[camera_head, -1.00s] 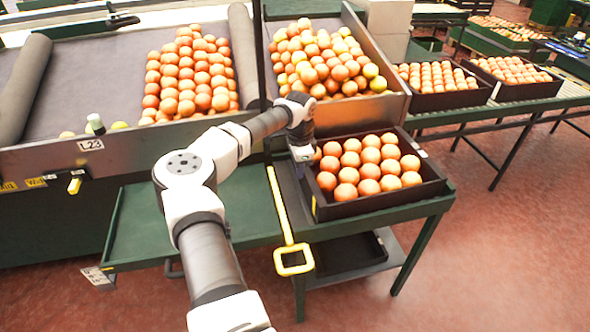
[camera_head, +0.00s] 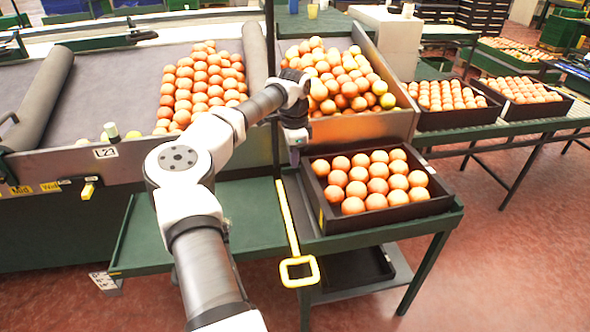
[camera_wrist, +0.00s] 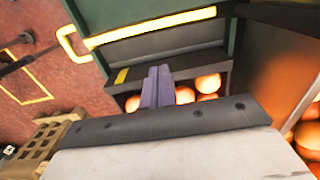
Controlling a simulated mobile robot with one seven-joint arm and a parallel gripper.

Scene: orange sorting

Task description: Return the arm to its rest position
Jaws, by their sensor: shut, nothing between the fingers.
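My gripper (camera_head: 294,157) hangs at the left rear corner of the dark crate of oranges (camera_head: 322,222), above the green stand. It points down and its fingers hold nothing. In the wrist view my gripper's fingers (camera_wrist: 157,72) are pressed together, with the crate's dark wall (camera_wrist: 190,72) and a few oranges (camera_wrist: 207,84) seen around them. My arm reaches from the bottom of the head view up and to the right, bent at the elbow.
A tilted bin (camera_head: 365,127) heaped with oranges stands behind the crate. Oranges in rows (camera_head: 205,85) lie on the belt at left. A yellow handle (camera_head: 299,271) lies along the green stand's front left. The green shelf (camera_head: 240,222) under my forearm is bare.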

